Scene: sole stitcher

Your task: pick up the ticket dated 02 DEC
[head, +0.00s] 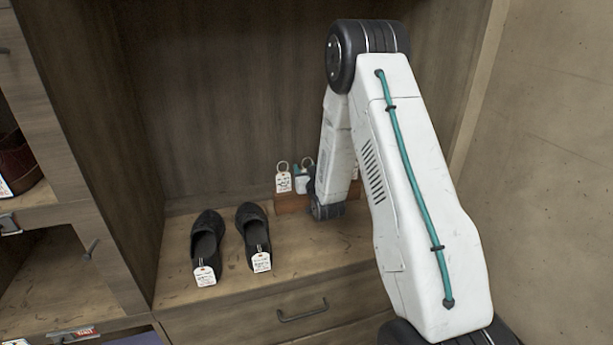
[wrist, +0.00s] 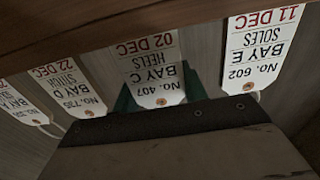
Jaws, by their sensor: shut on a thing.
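The ticket dated 02 DEC (wrist: 150,62) shows upside down in the middle of the wrist view, reading No. 407, BAY C, HEELS. My gripper (wrist: 158,95) is shut on this ticket near its eyelet end, with green fingertip parts showing on both sides. The dark edge of the gripper hides what is below. In the head view my arm hides most of the gripper, and I cannot tell the 02 DEC ticket from the others there.
The 22 DEC ticket (wrist: 68,88) and a partly cut-off ticket (wrist: 20,106) hang to the left, the 11 DEC ticket (wrist: 256,48) to the right. A wooden rack (head: 291,204) stands at the back. Two dark shoes (head: 206,243) with tags occupy the shelf's left front.

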